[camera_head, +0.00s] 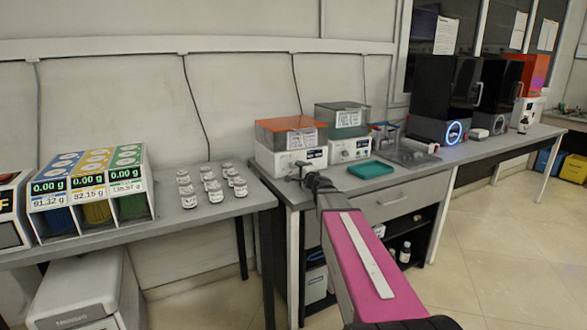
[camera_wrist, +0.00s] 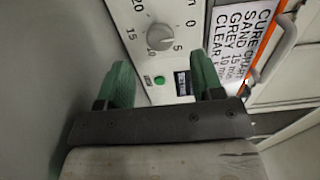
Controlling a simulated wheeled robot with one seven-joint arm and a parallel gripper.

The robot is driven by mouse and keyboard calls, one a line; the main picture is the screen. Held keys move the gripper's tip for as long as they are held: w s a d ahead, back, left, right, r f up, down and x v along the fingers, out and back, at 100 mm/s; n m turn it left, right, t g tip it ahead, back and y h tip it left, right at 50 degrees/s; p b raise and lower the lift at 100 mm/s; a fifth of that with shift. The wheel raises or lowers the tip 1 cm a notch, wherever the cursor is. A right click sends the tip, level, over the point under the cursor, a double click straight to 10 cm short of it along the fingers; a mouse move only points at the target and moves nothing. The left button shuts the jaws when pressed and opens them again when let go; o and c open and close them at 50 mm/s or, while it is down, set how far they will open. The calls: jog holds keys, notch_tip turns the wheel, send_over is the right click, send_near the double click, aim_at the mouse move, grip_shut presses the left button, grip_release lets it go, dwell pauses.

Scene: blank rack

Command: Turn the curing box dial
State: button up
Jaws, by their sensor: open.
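The curing box (camera_head: 275,158) has a white body and an orange lid and stands on the bench. Its dial (camera_wrist: 160,37) is a grey round knob with numbers around it in the wrist view. In the head view my gripper (camera_head: 302,170) is in front of the box and the dial cannot be made out.
A second box with a teal lid (camera_head: 342,118) stands right beside it. A green tray (camera_head: 370,169) lies on the bench to the right. Several small white jars (camera_head: 213,191) stand on the left table. Dark machines (camera_head: 441,90) stand further right.

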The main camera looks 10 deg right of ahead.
aim_at(293, 166)
jog(key=x, duration=0.5)
jog(key=shift+w+a, duration=0.15)
jog(key=shift+w, duration=0.2)
jog(key=c, duration=0.9)
